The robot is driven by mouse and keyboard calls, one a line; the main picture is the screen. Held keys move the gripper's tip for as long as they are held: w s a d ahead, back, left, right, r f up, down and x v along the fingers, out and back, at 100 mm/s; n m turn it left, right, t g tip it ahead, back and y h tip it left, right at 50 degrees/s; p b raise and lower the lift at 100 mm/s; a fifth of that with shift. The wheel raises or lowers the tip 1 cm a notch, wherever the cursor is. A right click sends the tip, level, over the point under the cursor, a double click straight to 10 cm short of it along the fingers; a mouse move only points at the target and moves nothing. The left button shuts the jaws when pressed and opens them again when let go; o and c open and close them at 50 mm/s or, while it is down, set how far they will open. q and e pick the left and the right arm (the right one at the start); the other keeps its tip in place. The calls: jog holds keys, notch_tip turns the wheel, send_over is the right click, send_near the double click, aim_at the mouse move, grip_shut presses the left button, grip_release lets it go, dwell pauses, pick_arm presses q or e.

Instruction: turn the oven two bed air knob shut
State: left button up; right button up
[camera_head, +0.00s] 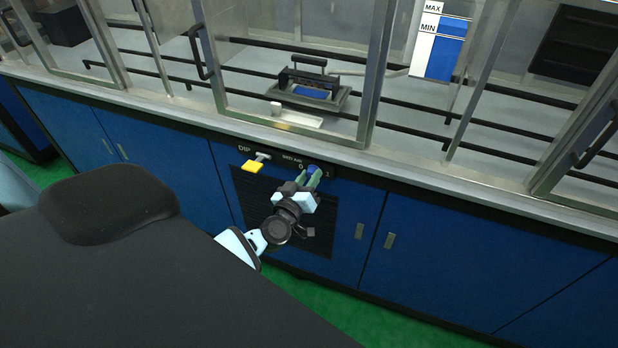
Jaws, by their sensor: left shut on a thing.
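The bed air knob (313,169) is a small blue knob on the dark strip under the counter edge, between the marks 0 and 1. My left gripper (312,178) is at the front of the panel, shut on the knob, with greenish fingertips around it. The gripper hides part of the knob, so I cannot tell which mark it points to. My right gripper is not in view.
A dark vent grille (255,200) lies behind my left wrist. Above are the counter edge (190,112), glass doors with metal frames, and a black-handled device (309,90).

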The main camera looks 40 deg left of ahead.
pick_arm(q)
jog(key=shift+n, duration=0.3)
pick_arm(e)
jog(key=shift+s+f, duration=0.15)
pick_arm(q)
jog(key=shift+w+d+r+n+y+b, duration=0.2)
jog(key=shift+n+b, duration=0.45)
jog(key=shift+n, duration=2.35)
jog(key=shift+s+a+f+n+y+b, duration=0.2)
jog(key=shift+n+b, duration=0.4)
jog(key=shift+n, duration=2.4)
jog(key=shift+w+d+r+n+y+b, duration=0.2)
jog(key=shift+n+b, duration=0.45)
jog(key=shift+n, duration=2.35)
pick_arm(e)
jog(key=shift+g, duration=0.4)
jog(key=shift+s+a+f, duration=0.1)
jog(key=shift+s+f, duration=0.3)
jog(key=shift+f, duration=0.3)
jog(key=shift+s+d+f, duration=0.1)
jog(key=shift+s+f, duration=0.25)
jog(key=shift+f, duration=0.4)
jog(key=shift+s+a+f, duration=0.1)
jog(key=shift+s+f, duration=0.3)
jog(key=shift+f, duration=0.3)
pick_arm(q)
jog(key=shift+a, duration=0.1)
jog(key=o, duration=0.7)
jog(key=shift+o, duration=1.1)
jog(key=shift+f, duration=0.15)
